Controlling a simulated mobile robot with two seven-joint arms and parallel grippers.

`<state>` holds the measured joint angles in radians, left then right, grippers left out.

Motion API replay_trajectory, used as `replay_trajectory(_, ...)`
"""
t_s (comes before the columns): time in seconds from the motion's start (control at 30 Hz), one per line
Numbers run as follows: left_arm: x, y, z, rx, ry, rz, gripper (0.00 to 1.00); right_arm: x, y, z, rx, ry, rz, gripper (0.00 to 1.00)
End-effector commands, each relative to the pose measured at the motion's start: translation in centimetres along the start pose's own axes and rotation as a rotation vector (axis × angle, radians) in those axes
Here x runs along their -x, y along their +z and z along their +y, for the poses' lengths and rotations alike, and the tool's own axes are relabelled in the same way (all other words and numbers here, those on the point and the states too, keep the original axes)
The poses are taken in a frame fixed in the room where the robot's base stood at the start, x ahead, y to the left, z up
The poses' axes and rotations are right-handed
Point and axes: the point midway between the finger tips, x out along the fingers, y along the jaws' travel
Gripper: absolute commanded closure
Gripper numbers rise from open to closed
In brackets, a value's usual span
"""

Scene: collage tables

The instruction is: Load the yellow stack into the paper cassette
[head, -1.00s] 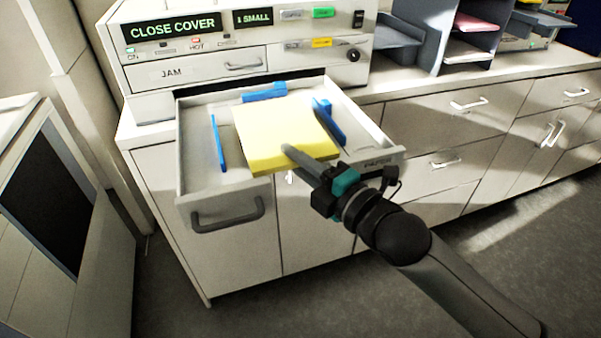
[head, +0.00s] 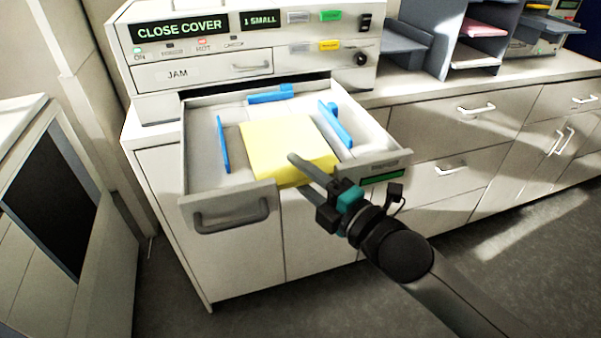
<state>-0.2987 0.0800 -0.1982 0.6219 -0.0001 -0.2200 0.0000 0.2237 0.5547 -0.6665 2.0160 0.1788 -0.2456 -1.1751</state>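The yellow stack (head: 283,143) lies flat in the open paper cassette (head: 196,172), a pale pulled-out drawer with a grey handle. Blue guides stand to the left (head: 223,145), right (head: 335,124) and back (head: 270,94) of the stack. There are gaps between stack and guides. My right gripper (head: 296,173) is at the stack's front edge, in the gap in the cassette's front wall. One finger is over the stack and the other is lower at its front edge. The fingers look apart. My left gripper is out of view.
The machine (head: 245,50) above the cassette reads "CLOSE COVER" and "1 SMALL". A green panel (head: 383,177) shows on the cassette's front right. Grey paper trays (head: 440,40) stand on the counter at right. Dark floor is clear in front.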

Motion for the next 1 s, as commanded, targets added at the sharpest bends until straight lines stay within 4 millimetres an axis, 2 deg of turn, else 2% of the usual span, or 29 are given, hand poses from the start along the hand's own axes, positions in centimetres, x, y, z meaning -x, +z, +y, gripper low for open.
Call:
replay_trajectory(0.37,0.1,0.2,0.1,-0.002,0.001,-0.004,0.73,0.5,0.0,-0.3,-0.002,-0.007,-0.001,0.5)
replay_trajectory(0.47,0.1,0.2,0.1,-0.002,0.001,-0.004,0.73,1.6,0.0,-0.3,-0.002,-0.007,-0.001,0.5)
replay_trajectory(1.0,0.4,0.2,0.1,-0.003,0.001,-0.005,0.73,9.7,0.0,-0.2,-0.001,-0.006,-0.001,0.5)
